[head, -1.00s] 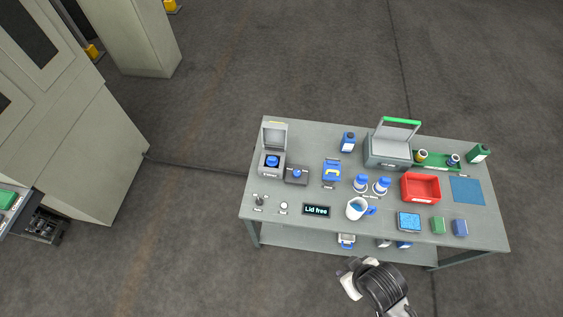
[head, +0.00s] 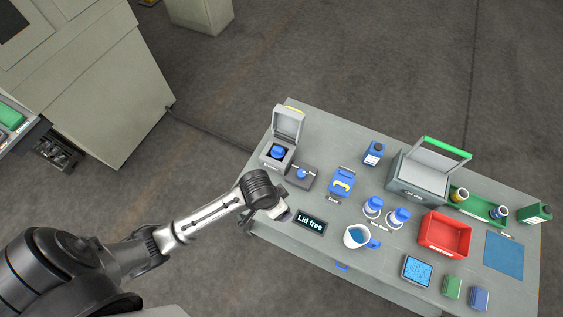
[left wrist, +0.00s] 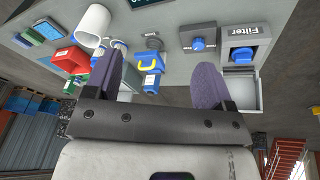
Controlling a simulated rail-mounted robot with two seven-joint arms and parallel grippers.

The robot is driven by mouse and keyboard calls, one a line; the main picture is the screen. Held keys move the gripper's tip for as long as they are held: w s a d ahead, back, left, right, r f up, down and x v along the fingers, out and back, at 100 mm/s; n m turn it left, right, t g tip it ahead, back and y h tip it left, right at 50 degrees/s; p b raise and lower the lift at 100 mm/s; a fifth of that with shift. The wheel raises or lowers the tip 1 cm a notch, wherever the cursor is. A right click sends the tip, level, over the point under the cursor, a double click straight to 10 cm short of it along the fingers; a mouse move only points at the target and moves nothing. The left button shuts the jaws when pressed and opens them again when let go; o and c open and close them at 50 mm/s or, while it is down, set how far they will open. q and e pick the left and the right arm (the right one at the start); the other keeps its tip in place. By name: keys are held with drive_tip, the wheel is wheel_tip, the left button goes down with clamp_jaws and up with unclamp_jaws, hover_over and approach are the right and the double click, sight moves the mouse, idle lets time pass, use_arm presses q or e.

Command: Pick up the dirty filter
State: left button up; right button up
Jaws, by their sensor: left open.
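A grey housing with its lid raised (head: 289,122) stands at the table's left end in the head view. A round blue part, seemingly the filter (head: 278,153), sits inside it. In the left wrist view the housing (left wrist: 262,32) carries a "Filter" label, and the blue part (left wrist: 241,54) shows at its opening. I cannot tell from its look whether it is dirty. My left gripper (head: 284,214) is over the table's front left edge, nearer than the housing and apart from it. Its fingers (left wrist: 160,80) are spread with nothing held between them. My right gripper is not in view.
Beside the housing are a dark block with a blue knob (head: 301,174) and a blue part with a yellow handle (head: 342,182). A "Lid free" display (head: 310,220) lies near my left gripper. A jug (head: 356,236), red bin (head: 444,235) and grey case (head: 419,183) stand further right.

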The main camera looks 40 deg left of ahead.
use_arm(q)
drive_tip(key=w+a+f+b, duration=0.1)
drive_tip(key=w+f+b, duration=0.5)
drive_tip(key=w+f, duration=0.15)
drive_tip(key=n+g+y+b, duration=0.2)
drive_tip(key=n+b, duration=0.4)
drive_tip(key=b, duration=1.1)
hover_over(278, 148)
drive_tip(key=f, duration=0.2)
drive_tip(key=f+b, duration=0.1)
drive_tip(key=f, duration=0.4)
drive_tip(key=shift+a+f+b, duration=0.3)
drive_tip(key=shift+f, duration=0.05)
drive_tip(key=shift+d+f+b, duration=0.2)
drive_tip(key=shift+f+b, duration=0.35)
drive_tip(key=shift+f, duration=0.8)
drive_tip(key=shift+d+f+b, duration=0.15)
drive_tip(key=shift+f+b, duration=0.4)
drive_tip(key=shift+f, duration=0.8)
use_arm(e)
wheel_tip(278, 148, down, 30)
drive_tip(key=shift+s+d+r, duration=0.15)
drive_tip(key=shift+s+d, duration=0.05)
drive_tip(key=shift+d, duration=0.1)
use_arm(q)
drive_tip(key=shift+c, duration=0.4)
drive_tip(key=c, duration=1.2)
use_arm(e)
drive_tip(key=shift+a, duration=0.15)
